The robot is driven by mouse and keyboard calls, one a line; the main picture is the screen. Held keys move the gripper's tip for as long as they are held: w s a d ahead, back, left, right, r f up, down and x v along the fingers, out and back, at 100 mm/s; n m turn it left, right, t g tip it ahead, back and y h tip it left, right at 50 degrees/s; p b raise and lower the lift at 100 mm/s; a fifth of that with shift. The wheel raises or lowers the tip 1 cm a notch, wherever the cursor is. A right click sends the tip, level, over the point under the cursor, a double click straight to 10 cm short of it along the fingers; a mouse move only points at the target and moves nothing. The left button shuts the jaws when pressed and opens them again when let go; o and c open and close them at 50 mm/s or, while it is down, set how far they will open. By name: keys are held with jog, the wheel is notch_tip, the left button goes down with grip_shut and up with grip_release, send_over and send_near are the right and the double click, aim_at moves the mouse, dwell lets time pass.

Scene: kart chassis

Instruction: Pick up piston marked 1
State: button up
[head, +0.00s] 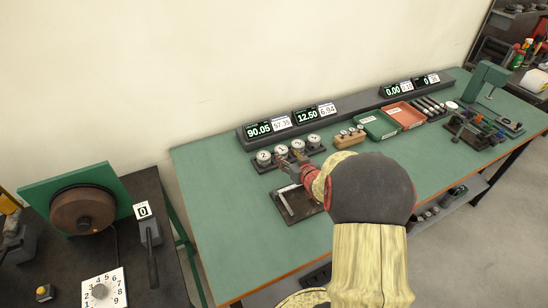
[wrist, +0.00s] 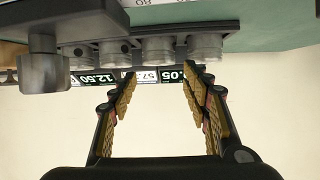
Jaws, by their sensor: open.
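Several round white-topped pistons stand in a row on a dark rack (head: 287,159) in the head view. The piston marked 1 (head: 281,149) appears to be second from the left, beside the piston marked 2 (head: 263,156). My gripper (head: 286,163) is just in front of the row, partly hidden by my wrist. The wrist view is upside down and shows the pistons from the side, so their numbers are hidden. There my gripper (wrist: 160,82) is open and empty, and a metal piston body (wrist: 158,50) shows beyond and between its fingertips.
Digital displays (head: 268,127) stand behind the rack. A dark tray (head: 296,203) lies in front, partly behind my arm. A small wooden block with weights (head: 349,137) and green (head: 376,125) and red (head: 405,115) trays lie to the right. The bench's left part is clear.

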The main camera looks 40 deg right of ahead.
aim_at(282, 150)
jog(key=b+x, duration=0.2)
jog(key=x, duration=0.3)
jog(key=shift+w+d+f, duration=0.1)
jog(key=shift+w+f, duration=0.05)
jog(key=shift+f, duration=0.05)
jog(key=shift+w+d, duration=0.2)
jog(key=shift+w, duration=0.2)
jog(key=shift+c, duration=1)
jog(key=c, duration=0.7)
